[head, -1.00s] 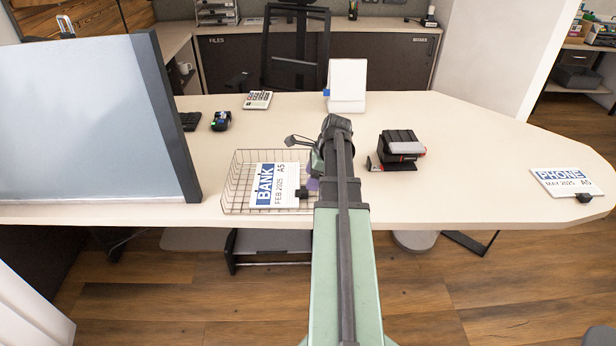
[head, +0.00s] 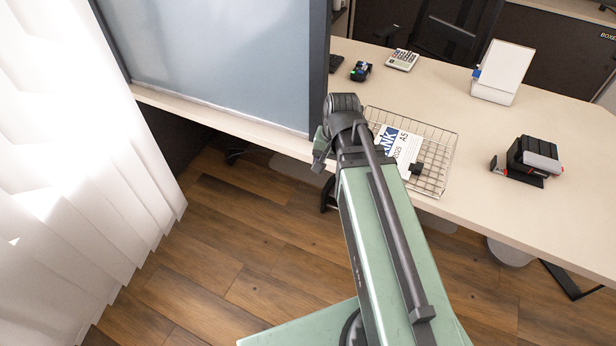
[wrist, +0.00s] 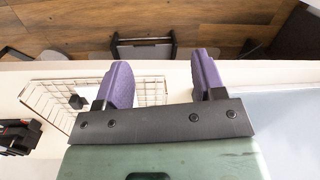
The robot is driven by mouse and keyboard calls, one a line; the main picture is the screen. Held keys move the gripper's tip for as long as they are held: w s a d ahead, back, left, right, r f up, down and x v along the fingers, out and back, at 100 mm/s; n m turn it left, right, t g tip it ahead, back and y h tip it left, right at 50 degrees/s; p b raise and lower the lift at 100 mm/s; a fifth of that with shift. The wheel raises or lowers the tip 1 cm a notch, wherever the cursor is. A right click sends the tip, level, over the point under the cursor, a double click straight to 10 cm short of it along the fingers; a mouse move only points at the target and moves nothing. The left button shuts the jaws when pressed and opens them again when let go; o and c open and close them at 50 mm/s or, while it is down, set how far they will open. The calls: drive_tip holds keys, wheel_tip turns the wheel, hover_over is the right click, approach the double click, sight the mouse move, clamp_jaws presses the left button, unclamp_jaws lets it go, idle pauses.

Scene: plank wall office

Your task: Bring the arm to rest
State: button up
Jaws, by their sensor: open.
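My gripper (wrist: 162,82) is open and empty in the wrist view, its two purple fingers apart. In the head view my arm reaches forward, its wrist in front of the desk edge beside the grey screen; the fingers are hidden there. The wire tray (head: 436,178) stands on the desk just right of my wrist; it also shows in the wrist view (wrist: 150,84), partly behind the left finger. A BANK card pack (head: 396,150) with a black clip lies in the tray, partly hidden by my arm.
The grey screen (head: 220,60) stands close by on the left. A black hole punch (head: 530,158), white card holder (head: 500,72), calculator (head: 403,59) and small dark device (head: 361,71) stand on the desk (head: 450,100). White blinds (head: 80,150) hang at left. The floor (head: 250,250) in front is clear.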

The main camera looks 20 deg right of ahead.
drive_tip(key=s+a+n+h, duration=0.1)
drive_tip(key=s+a+n, duration=0.2)
drive_tip(key=a+n, duration=0.5)
drive_tip(key=shift+m, duration=0.5)
drive_tip(key=r+p, duration=0.4)
drive_tip(key=shift+a+r, duration=0.25)
drive_tip(key=shift+a, duration=0.05)
